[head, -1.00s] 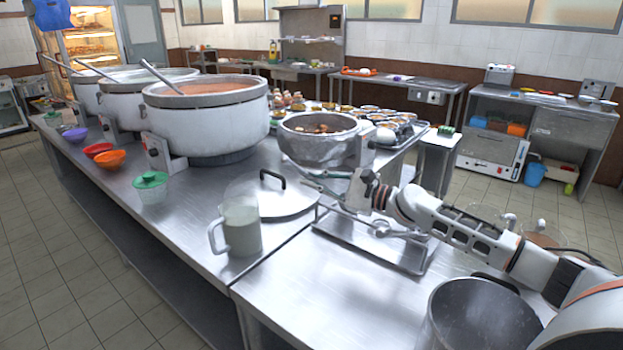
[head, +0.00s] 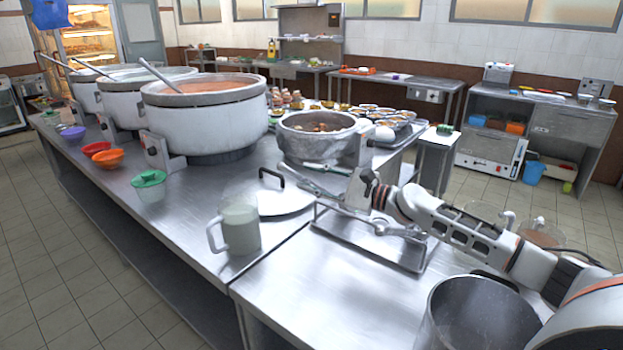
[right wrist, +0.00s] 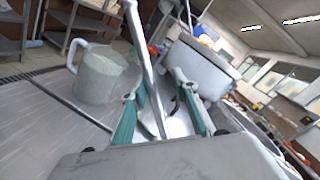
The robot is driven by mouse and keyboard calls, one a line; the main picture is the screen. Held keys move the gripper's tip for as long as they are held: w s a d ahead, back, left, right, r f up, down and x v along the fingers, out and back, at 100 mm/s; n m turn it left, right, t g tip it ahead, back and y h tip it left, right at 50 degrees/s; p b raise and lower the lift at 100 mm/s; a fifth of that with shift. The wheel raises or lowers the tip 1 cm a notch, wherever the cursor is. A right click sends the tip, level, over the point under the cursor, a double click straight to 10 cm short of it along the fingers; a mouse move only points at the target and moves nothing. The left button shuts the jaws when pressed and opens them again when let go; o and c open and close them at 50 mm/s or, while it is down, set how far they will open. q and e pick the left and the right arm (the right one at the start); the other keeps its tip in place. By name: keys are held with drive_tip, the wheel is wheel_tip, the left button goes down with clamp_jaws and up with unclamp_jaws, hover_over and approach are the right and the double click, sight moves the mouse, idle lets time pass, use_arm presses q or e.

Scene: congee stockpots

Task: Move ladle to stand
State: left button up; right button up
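My right gripper (head: 322,180) is above the front counter, left of its arm, with teal fingers. In the right wrist view its fingers (right wrist: 158,95) are spread apart. A thin metal handle, likely the ladle's (right wrist: 146,70), runs between them, nearer the left finger, with a gap to the right finger. In the head view the handle (head: 300,178) slants down to the right towards the gripper. I cannot make out the ladle's bowl. A shallow metal stand (head: 350,236) with a raised rail lies below my right gripper. My left gripper is out of view.
A frosted jug (head: 240,228) stands left of the stand, and a flat lid (head: 285,200) with a dark handle lies behind it. A grey pot (head: 315,145) stands beyond my gripper. Large stockpots (head: 205,125) line the left. A deep steel pot (head: 480,315) is at front right.

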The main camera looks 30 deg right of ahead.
drive_tip(key=v, duration=1.2)
idle(0.4)
idle(0.5)
